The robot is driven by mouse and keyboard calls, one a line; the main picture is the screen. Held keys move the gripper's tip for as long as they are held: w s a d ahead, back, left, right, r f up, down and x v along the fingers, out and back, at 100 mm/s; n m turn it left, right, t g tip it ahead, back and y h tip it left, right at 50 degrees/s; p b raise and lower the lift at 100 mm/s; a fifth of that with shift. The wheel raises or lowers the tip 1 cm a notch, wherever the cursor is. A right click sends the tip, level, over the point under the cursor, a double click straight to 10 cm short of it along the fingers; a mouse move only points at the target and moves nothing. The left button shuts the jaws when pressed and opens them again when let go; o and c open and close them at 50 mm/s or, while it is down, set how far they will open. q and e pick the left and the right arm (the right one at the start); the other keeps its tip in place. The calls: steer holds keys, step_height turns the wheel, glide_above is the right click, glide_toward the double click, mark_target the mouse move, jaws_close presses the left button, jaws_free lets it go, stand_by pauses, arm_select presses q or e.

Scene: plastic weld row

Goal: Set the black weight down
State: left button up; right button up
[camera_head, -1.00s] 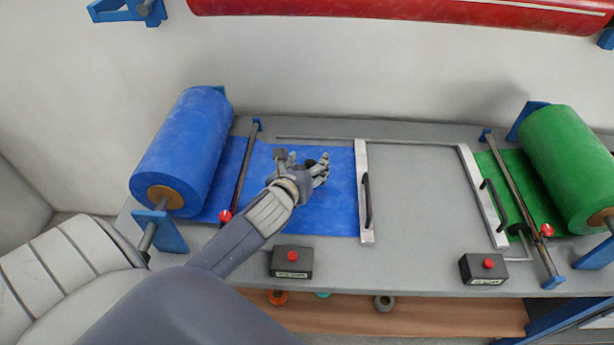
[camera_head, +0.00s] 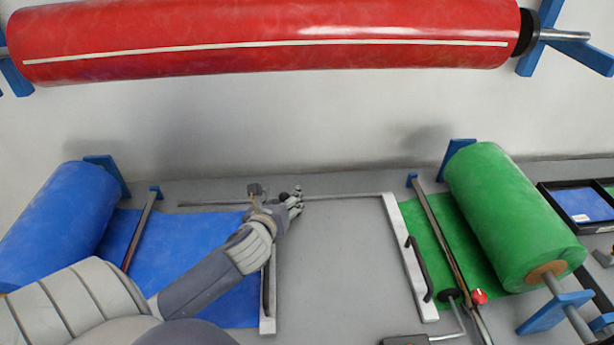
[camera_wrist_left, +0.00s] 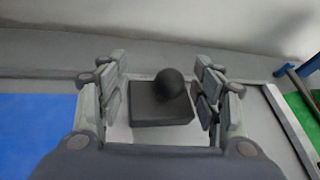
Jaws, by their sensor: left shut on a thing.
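The black weight (camera_wrist_left: 160,112), a dark block with a round knob, sits between the fingers of my left gripper (camera_wrist_left: 160,100) in the left wrist view. The gripper is shut on it. In the head view, my left gripper (camera_head: 292,202) is near the far end of the left white bar (camera_head: 268,300), beside the blue sheet (camera_head: 185,240). A small dark part of the weight (camera_head: 283,196) shows at the fingers there. How high the weight is above the bench is hard to tell. My right gripper is not in view.
The grey bench (camera_head: 335,270) is clear between the left white bar and the right white bar (camera_head: 408,265). A blue roll (camera_head: 60,220) stands left and a green roll (camera_head: 510,215) right. A red roll (camera_head: 270,40) hangs above. A thin metal rod (camera_head: 345,196) runs along the back.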

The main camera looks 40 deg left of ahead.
arm_select(q)
steer(key=w+a, duration=0.1)
steer(key=w, duration=0.1)
steer(key=shift+w+a+r, duration=0.2)
steer(key=shift+w+a, duration=0.15)
steer(key=shift+w, duration=0.05)
steer(key=w+a, duration=0.1)
steer(key=w, duration=0.2)
steer(key=shift+a+f+p, duration=0.15)
steer(key=shift+a+p, duration=0.15)
steer(key=shift+a, duration=0.1)
steer(key=w+a, duration=0.1)
steer(key=w, duration=0.1)
steer(key=w+a, duration=0.1)
steer(key=w, duration=0.1)
steer(key=w+a+f, duration=0.1)
steer(key=w, duration=0.1)
steer(key=shift+w+a, duration=0.15)
steer(key=shift+w, duration=0.25)
steer(key=shift+w+a, duration=0.2)
steer(key=shift+w, duration=0.2)
steer(key=shift+f, duration=0.3)
step_height(320, 180, down, 3)
steer(key=shift+r, duration=0.1)
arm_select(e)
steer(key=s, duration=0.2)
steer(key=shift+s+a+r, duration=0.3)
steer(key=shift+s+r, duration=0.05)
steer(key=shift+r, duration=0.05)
